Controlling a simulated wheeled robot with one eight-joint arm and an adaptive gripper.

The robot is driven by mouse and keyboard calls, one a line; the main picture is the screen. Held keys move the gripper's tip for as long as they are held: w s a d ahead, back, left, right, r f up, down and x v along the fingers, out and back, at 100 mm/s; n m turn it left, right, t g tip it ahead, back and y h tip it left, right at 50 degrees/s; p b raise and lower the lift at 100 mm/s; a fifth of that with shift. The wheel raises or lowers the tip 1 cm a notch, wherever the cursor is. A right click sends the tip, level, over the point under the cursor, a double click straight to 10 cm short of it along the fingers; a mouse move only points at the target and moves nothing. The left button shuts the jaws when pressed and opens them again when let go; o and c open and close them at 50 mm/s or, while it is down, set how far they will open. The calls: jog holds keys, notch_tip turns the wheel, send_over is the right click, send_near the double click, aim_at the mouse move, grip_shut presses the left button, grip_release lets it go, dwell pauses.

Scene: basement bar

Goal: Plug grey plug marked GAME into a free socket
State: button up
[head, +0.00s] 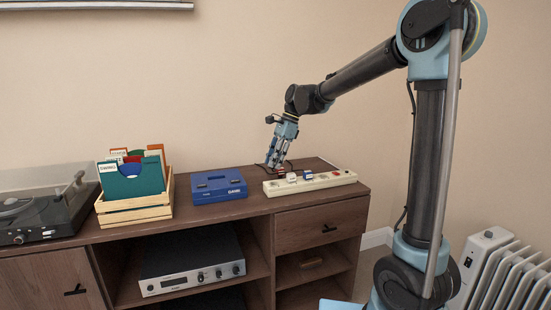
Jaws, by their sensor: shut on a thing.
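A cream power strip (325,183) lies on the right part of the wooden cabinet top. It has several sockets and a red switch near its right end. Two small pale plugs, a left one (291,177) and a right one (307,175), sit on it. My gripper (274,167) points down just behind the strip's left end. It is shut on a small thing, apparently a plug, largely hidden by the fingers. The GAME marking cannot be read. Dark cable shows on the cabinet top beside the gripper and behind the strip.
A blue box (219,187) stands left of the strip, close to the gripper. Further left are a wooden crate (135,214) of record sleeves and a turntable (40,212). An amplifier (190,265) sits on the shelf below. A white radiator (490,270) stands at right.

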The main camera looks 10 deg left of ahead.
aim_at(270, 186)
jog(key=shift+s+f, duration=0.1)
jog(key=shift+f, duration=2.95)
jog(key=shift+s, duration=0.1)
jog(key=shift+s+f, duration=0.15)
jog(key=shift+f, duration=0.3)
jog(key=shift+s, duration=0.2)
jog(key=o, duration=1.2)
jog(key=shift+c, duration=0.2)
jog(key=shift+w+a+f, duration=0.1)
jog(key=shift+w+f, duration=0.05)
jog(key=shift+f, duration=0.1)
jog(key=shift+w+f, duration=0.35)
jog(key=shift+w, duration=0.2)
jog(key=shift+s+r, duration=0.3)
jog(key=shift+r, duration=0.05)
